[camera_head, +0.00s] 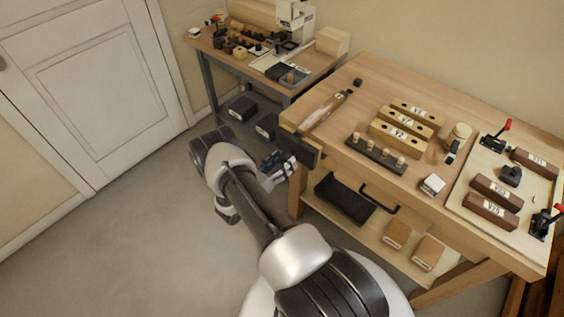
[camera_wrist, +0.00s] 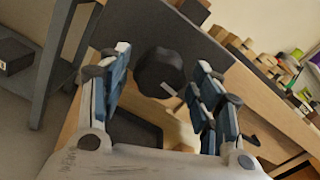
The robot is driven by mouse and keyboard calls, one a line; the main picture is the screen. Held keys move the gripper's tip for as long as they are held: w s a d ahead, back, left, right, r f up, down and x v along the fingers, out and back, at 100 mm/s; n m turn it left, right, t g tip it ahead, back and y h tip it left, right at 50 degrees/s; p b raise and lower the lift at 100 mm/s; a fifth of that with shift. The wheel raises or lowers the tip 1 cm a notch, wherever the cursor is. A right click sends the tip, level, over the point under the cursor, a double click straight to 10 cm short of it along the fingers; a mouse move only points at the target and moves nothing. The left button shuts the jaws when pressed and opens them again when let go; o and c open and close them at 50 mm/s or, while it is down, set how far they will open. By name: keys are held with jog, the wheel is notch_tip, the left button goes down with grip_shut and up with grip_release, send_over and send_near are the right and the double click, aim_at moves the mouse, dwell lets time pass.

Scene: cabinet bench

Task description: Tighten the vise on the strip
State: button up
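The vise shows its dark front jaw (camera_head: 300,148) at the bench's left front corner in the head view. In the wrist view the dark jaw plate (camera_wrist: 150,28) carries a round dark lobed knob (camera_wrist: 159,73) on its front. My gripper (camera_head: 282,165) is open in front of the vise, its blue-padded fingers on either side of the knob. I cannot tell whether they touch it. A small pale bar shows by the knob's right side.
A long pale and reddish-brown tool (camera_head: 325,108) lies on the bench behind the vise. Several wooden blocks (camera_head: 401,122) and a dark peg rack (camera_head: 376,154) stand to its right. A dark tray (camera_head: 345,198) sits on the lower shelf. Floor to the left is clear.

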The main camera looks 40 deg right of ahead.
jog(key=c, duration=0.7)
jog(key=m, duration=0.4)
jog(key=shift+b, duration=0.4)
jog(key=shift+c, duration=0.2)
jog(key=m, duration=0.4)
jog(key=shift+d+b, duration=0.1)
jog(key=shift+b, duration=0.3)
jog(key=shift+m, duration=0.3)
jog(key=m, duration=0.3)
jog(key=shift+b, duration=0.4)
jog(key=shift+m, duration=0.3)
